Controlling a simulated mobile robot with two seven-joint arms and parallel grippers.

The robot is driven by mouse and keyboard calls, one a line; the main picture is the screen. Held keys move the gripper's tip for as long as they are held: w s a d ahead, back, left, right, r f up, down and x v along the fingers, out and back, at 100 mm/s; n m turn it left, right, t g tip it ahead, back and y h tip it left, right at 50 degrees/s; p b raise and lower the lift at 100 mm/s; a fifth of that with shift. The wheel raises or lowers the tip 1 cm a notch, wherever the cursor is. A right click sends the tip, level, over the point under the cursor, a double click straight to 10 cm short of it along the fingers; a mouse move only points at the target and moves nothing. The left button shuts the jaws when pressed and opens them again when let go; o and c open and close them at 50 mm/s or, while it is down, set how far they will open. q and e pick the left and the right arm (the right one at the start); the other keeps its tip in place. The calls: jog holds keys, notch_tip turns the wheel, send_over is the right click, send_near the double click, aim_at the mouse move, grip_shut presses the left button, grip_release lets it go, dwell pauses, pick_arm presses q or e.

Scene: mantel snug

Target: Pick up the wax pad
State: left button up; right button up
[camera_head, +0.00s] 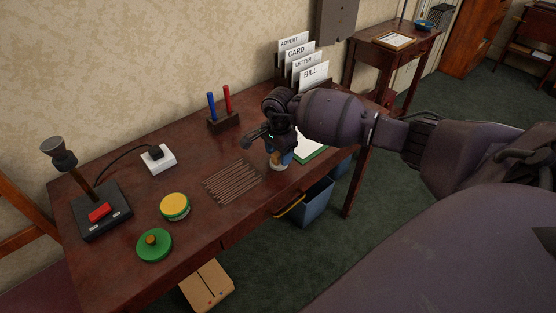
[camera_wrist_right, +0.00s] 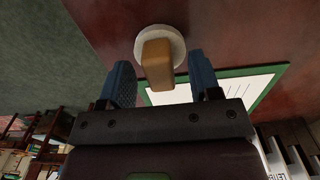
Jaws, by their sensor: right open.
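My right gripper (camera_head: 279,152) is over the front right part of the brown desk, fingers pointing down. In the right wrist view its two blue fingers (camera_wrist_right: 160,84) are spread apart. A tan block on a round white base (camera_wrist_right: 157,62) shows between and just past the fingertips, seemingly not gripped; in the head view the gripper partly hides it (camera_head: 278,166). I cannot tell for sure whether this is the wax pad. A round yellow pad in a green-edged tin (camera_head: 175,206) lies left of centre, beside a green lid with a knob (camera_head: 154,245). My left gripper is not in view.
A green-edged board with white paper (camera_head: 312,143) lies right of the gripper. Thin brown rods (camera_head: 232,183) lie left of it. A pen stand (camera_head: 223,121) and labelled card rack (camera_head: 306,68) stand behind. A lever box (camera_head: 101,212) stands at the left. A blue bin (camera_head: 311,203) is below.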

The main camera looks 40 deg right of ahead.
jog(key=shift+f, duration=0.45)
jog(key=shift+c, duration=0.4)
jog(key=c, duration=0.7)
jog(key=shift+c, duration=1.1)
jog(key=shift+r, duration=0.15)
